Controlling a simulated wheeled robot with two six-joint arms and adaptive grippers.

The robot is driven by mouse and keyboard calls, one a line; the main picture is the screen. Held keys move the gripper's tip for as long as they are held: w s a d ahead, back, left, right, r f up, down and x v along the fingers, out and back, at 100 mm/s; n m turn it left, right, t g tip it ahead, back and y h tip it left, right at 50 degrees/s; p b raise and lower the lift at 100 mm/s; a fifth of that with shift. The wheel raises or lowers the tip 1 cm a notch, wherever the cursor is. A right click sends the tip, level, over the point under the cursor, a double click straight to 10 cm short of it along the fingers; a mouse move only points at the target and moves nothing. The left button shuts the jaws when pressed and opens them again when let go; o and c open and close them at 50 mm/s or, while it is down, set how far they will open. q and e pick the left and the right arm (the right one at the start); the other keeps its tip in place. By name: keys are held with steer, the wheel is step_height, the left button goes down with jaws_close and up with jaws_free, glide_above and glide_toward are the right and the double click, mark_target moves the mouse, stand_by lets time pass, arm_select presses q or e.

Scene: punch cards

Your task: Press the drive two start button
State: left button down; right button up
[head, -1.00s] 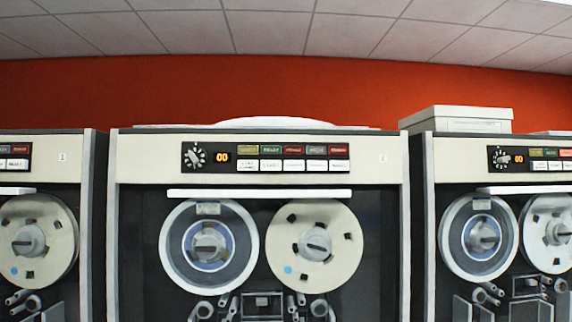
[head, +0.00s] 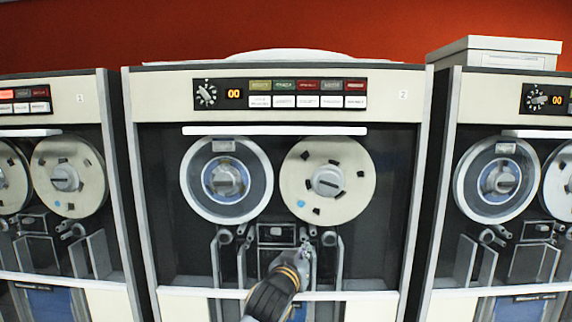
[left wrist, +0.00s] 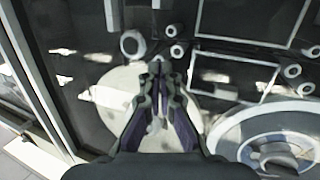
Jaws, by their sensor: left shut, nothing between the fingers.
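The middle tape drive (head: 414,120) bears a small label 2 (head: 403,95) at its upper right. Its control panel (head: 221,106) has a dial, an orange 00 display, a row of coloured indicators (head: 308,86) and a row of white buttons (head: 308,101). The button lettering is too small to read, so I cannot tell which is start. My left gripper (head: 303,254) is shut and empty, in front of this drive below the right reel and well below the buttons. In the left wrist view its fingertips (left wrist: 160,82) point toward the drive's front, with no buttons visible. My right gripper is not in view.
A white horizontal bar (head: 275,131) lies between the panel and the reels (head: 226,180). Similar drives stand at left (head: 60,94) and right (head: 488,90). A box (head: 495,54) sits on top of the right one.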

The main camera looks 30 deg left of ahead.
arm_select(q)
steer(key=s+r+n+t+y, duration=0.1)
steer(key=s+r+t, duration=0.15)
steer(key=r, duration=0.75)
steer(key=s+r+t, duration=0.1)
steer(key=r+t, duration=0.2)
steer(key=r, duration=0.8)
steer(key=n+t+y, duration=0.2)
steer(key=t, duration=0.2)
glide_toward(282, 104)
steer(key=s+d+r, duration=0.4)
steer(key=d+r, duration=0.1)
steer(key=r, duration=0.2)
steer(key=shift+f, duration=0.15)
steer(key=shift+w, duration=0.1)
steer(key=w+a, duration=0.1)
steer(key=w, duration=0.1)
steer(key=w+a, duration=0.1)
steer(key=w, duration=0.1)
steer(key=w+a, duration=0.2)
steer(key=shift+w, duration=0.2)
steer(key=shift+w+a, duration=0.25)
steer(key=shift+w, duration=0.25)
steer(key=shift+w+a+b, duration=0.25)
steer(key=shift+w+b, duration=0.1)
